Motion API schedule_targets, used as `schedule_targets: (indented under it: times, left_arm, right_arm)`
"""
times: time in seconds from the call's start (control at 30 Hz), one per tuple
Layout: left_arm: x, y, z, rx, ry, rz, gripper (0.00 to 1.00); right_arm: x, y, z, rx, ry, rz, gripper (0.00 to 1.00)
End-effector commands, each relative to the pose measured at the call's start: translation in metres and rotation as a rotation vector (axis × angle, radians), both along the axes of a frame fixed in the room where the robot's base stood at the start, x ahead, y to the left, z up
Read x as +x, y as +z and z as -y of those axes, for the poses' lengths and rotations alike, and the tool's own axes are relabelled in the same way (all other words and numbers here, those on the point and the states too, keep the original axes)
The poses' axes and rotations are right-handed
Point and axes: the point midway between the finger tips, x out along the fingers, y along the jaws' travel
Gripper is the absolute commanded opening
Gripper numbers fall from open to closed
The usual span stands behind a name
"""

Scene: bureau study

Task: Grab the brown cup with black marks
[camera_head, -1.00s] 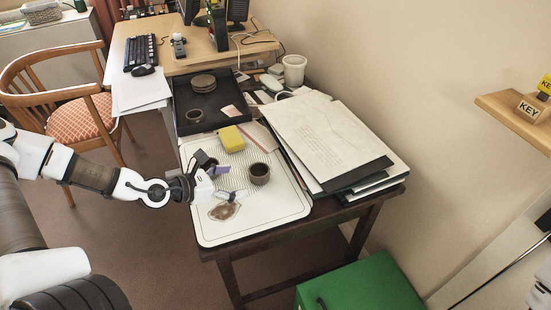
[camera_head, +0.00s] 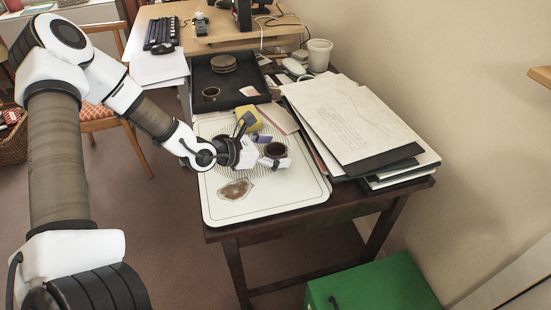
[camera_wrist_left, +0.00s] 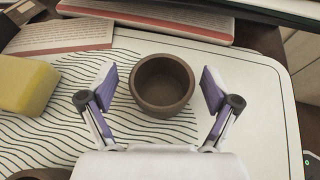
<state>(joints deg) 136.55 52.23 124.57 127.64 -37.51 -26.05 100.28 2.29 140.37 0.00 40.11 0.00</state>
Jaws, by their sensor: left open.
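A brown round cup (camera_head: 276,150) stands upright on the white tray (camera_head: 290,195) in the head view. In the left wrist view the cup (camera_wrist_left: 162,85) sits between the two fingers, with space on both sides. No black marks can be made out on it. My left gripper (camera_head: 268,152) is open around it, with purple-padded fingers. Another brown cup (camera_wrist_left: 40,174) shows at the lower left edge of the wrist view; in the head view my gripper mostly hides it. My right gripper is not in view.
A yellow sponge (camera_head: 248,118) lies behind my gripper, and a brown flat piece (camera_head: 235,188) lies in front. A stack of papers (camera_head: 350,125) borders the tray on the right. A black tray (camera_head: 255,80) is behind. A green box (camera_head: 370,287) stands on the floor.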

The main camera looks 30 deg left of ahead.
Motion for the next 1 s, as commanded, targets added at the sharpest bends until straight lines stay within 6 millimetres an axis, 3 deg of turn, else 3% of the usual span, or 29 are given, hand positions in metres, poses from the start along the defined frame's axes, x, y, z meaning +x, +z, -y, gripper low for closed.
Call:
schedule_targets:
  times: [0.03, 0.2, 0.23, 0.67, 0.87, 1.0]
  left_arm:
    - [0.000, 0.000, 0.000, 0.000, 0.000, 0.000, 0.85]
    - [0.000, 0.000, 0.000, 0.000, 0.000, 0.000, 0.25]
    - [0.000, 0.000, 0.000, 0.000, 0.000, 0.000, 0.22]
    - [0.000, 0.008, 0.000, 0.000, 0.000, 0.001, 0.22]
    - [0.000, 0.047, 0.000, -0.001, 0.000, 0.004, 0.22]
    - [-0.024, 0.048, -0.016, -0.012, 0.008, 0.000, 0.22]
  right_arm:
    - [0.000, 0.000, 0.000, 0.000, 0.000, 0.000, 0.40]
    - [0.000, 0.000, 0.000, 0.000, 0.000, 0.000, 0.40]
    - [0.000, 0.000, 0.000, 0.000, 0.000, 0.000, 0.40]
    - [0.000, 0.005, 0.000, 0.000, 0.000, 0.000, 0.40]
    - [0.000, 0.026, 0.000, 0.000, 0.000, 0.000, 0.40]
    - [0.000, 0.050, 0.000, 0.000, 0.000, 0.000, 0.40]
